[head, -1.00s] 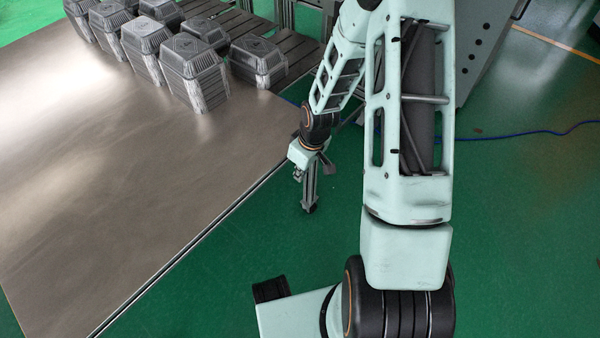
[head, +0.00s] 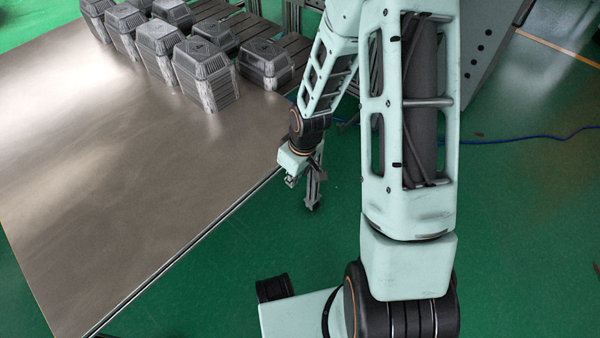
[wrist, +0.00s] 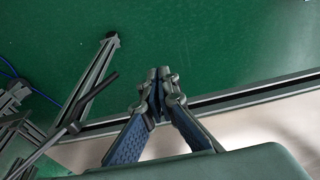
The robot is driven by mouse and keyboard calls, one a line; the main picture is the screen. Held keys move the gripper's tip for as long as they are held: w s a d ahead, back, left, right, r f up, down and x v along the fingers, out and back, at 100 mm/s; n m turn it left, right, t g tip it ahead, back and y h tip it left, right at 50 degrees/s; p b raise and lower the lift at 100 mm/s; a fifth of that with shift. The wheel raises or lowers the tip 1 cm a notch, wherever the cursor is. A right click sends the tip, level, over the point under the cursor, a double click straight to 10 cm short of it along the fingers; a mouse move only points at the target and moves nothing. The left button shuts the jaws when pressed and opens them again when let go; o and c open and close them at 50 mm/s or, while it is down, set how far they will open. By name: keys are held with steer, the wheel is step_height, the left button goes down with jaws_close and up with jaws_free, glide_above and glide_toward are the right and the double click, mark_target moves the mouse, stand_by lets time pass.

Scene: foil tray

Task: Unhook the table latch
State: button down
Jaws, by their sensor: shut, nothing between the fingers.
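My gripper (head: 291,182) hangs just past the right edge of the metal table (head: 120,190) in the head view. A dark piece at the same corner, likely this lever (head: 321,179), shows just right of my gripper in the head view. Whether it is hooked cannot be told.
Several dark trays wrapped in film (head: 205,75) stand at the table's back, by a slatted conveyor (head: 285,45). A blue cable (head: 520,135) lies on the floor at right. The table's front is bare.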

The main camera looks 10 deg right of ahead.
steer(key=shift+s+a+r+p, duration=0.35)
steer(key=shift+s+a+r, duration=0.8)
steer(key=shift+s+r, duration=0.2)
